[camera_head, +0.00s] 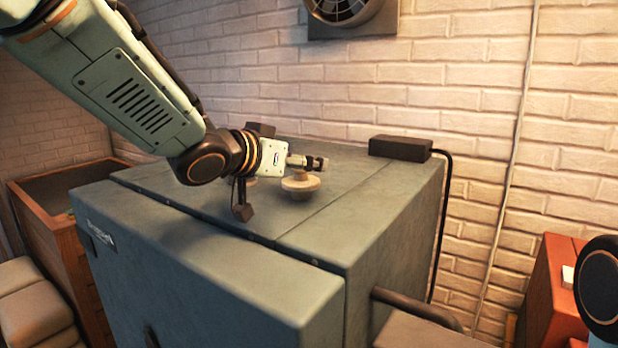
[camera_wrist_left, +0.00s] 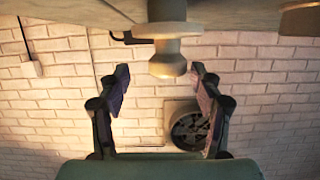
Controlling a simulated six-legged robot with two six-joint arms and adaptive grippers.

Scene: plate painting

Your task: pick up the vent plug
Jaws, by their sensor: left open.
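The vent plug (camera_head: 300,186) is a pale beige stepped knob standing upright on the flat top of the grey kiln-like box (camera_head: 200,268). My left gripper (camera_head: 318,163) is at the plug in the head view, just above and beside its upper part. The left wrist view is upside down. There the plug (camera_wrist_left: 167,68) hangs from the top edge, its knob end between the two spread fingertips of my left gripper (camera_wrist_left: 160,72). The fingers are open, with a gap on both sides of the knob. My right gripper is not in view.
A dark block (camera_head: 400,148) with a cable sits at the back right of the top. A brick wall with a fan (camera_head: 340,8) stands behind. An orange cabinet (camera_head: 555,290) is at right.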

